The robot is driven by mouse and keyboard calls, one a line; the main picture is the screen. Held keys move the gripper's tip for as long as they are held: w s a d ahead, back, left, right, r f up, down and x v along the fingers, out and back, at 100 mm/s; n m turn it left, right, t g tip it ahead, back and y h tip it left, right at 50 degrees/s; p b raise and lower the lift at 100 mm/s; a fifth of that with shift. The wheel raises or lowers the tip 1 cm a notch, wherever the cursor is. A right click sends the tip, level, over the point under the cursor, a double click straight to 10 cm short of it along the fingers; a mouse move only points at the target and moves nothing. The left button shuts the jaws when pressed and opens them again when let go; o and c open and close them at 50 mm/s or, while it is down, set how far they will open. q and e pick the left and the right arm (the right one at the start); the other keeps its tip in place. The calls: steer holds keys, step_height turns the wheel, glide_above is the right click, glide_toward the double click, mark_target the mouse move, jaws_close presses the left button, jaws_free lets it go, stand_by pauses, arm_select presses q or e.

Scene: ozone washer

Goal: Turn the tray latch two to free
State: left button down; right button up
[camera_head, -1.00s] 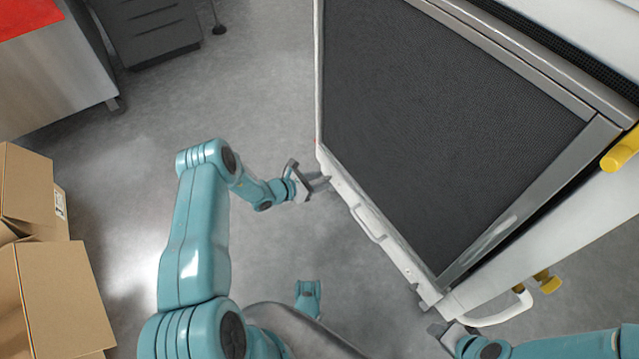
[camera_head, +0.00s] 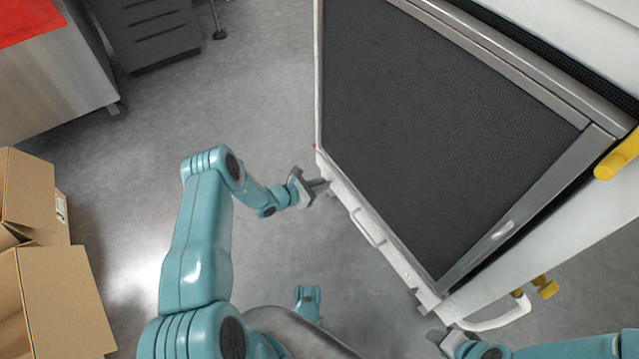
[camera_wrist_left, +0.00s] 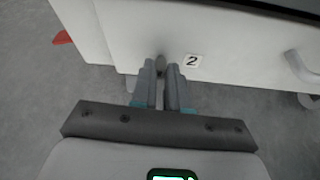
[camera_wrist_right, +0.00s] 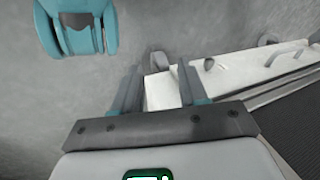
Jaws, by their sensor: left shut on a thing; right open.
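The tray is a dark mesh panel with a pale frame (camera_head: 322,90); its white front edge carries a handle (camera_head: 368,228). In the left wrist view, latch two is a small grey knob (camera_wrist_left: 162,62) on the white front, just left of a label "2" (camera_wrist_left: 193,62). My left gripper (camera_wrist_left: 161,72) is shut on this latch, and its fingers hide part of it. In the head view my left gripper (camera_head: 320,184) meets the tray's far-left front corner. My right gripper (camera_wrist_right: 158,72) is open by the near end of the front; a white piece (camera_wrist_right: 162,90) shows between its fingers.
Another grey knob (camera_wrist_right: 208,64) sits on the white front in the right wrist view. A white curved handle (camera_head: 495,322) and yellow knobs (camera_head: 545,287) are at the lower right. Cardboard boxes (camera_head: 62,300) stand at left. The floor between is clear.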

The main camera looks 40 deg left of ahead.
arm_select(q)
steer(key=shift+s+d+f+m+t+y+p, duration=0.15)
steer(key=shift+m+t+y+p, duration=0.55)
steer(key=shift+m, duration=1.45)
steer(key=shift+d+f+m+t+y+p, duration=0.35)
steer(key=shift+m+t+y, duration=0.6)
steer(key=shift+m, duration=1.15)
steer(key=shift+s+d+f+m+t+y+p, duration=0.15)
steer(key=shift+m+t+y+p, duration=0.65)
steer(key=shift+m, duration=1.35)
arm_select(e)
steer(key=shift+g, duration=0.6)
steer(key=shift+s+a+r, duration=0.15)
steer(key=shift+s+r, duration=0.55)
steer(key=shift+r, duration=0.3)
steer(key=shift+s+a+r, duration=0.15)
steer(key=shift+s+r, duration=0.55)
steer(key=shift+r, duration=0.25)
arm_select(q)
steer(key=c, duration=1.1)
jaws_free()
